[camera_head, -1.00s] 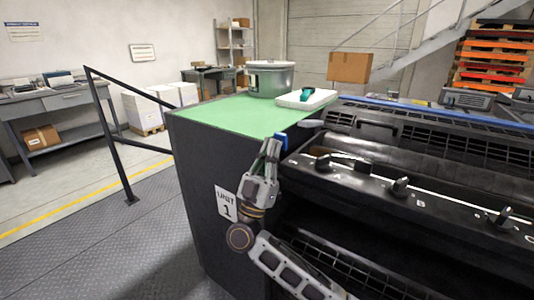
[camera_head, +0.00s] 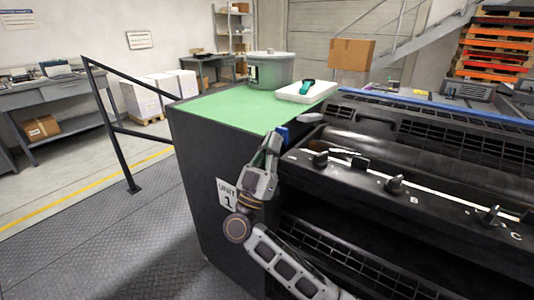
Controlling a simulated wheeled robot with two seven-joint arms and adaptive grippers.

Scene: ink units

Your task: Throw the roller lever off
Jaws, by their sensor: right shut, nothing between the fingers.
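My right gripper (camera_head: 272,143) points up beside the left end of the black press unit, near the corner of the green top; its fingers are shut and empty. A small blue part (camera_head: 283,134) shows right behind the fingertips; I cannot tell whether they touch. Three black levers stand along the front bar: one at the left (camera_head: 320,158), one by the letter B (camera_head: 394,185) and one by the letter C (camera_head: 490,214). I cannot tell which is the roller lever. My left gripper is not in view.
A grey bucket (camera_head: 270,70) and a white tray (camera_head: 307,91) with a teal tool (camera_head: 307,86) stand on the green top (camera_head: 230,108). A black railing (camera_head: 112,125) stands at the left. The plate floor (camera_head: 90,235) between is clear.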

